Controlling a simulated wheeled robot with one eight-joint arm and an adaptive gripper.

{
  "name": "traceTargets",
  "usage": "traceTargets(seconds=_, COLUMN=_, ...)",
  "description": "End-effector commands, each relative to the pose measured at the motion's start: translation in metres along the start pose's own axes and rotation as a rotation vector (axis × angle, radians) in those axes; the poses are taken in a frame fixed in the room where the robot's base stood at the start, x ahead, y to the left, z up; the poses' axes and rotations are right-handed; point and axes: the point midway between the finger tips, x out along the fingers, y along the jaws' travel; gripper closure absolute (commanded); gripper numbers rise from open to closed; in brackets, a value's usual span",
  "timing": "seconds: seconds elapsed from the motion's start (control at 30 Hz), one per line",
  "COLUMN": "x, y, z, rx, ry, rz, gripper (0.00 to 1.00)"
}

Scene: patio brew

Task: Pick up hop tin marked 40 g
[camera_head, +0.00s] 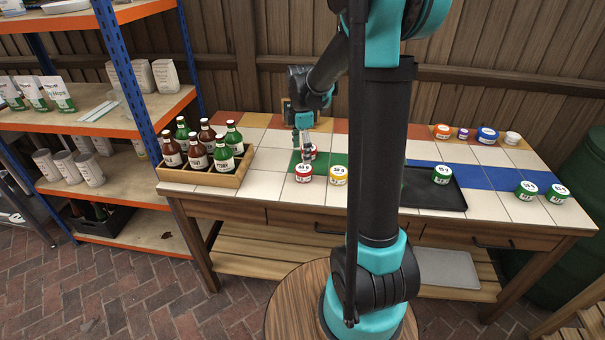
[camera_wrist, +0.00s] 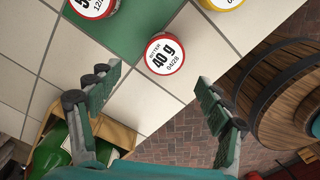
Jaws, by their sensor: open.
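The hop tin marked 40 g (camera_wrist: 165,54) has a red rim and a white lid in the wrist view. It sits at the edge of a green tile area, and in the head view it is the front red tin (camera_head: 303,174) near the table's front edge. My gripper (camera_wrist: 158,88) is open and empty; the tin lies beyond the fingertips, roughly between their lines. In the head view my gripper (camera_head: 303,138) hangs over the table just behind this tin, and its fingertips are hard to make out.
Another red tin (camera_wrist: 93,4) and a yellow tin (camera_wrist: 222,2) stand close by. A wooden crate of bottles (camera_head: 205,172) is left of the tins. A black tray (camera_head: 432,190) with a green tin (camera_head: 442,175) is to the right. More tins stand farther right.

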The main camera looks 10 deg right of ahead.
Motion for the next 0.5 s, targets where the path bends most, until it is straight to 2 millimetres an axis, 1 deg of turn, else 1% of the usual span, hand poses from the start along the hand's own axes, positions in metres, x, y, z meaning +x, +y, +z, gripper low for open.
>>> traceTargets(seconds=0.03, x=0.009, y=0.000, z=0.000, rx=0.000, ry=0.000, rz=0.000, gripper=0.22)
traceTargets(seconds=0.13, x=0.023, y=0.000, z=0.000, rx=0.000, ry=0.000, rz=0.000, gripper=0.22)
traceTargets(seconds=0.2, x=0.029, y=0.000, z=0.000, rx=0.001, ry=0.000, rz=0.000, gripper=0.22)
traceTargets(seconds=0.37, x=0.037, y=-0.001, z=0.000, rx=0.001, ry=0.000, rz=0.000, gripper=0.22)
traceTargets(seconds=0.5, x=0.053, y=-0.003, z=0.001, rx=0.001, ry=0.000, rz=0.000, gripper=0.22)
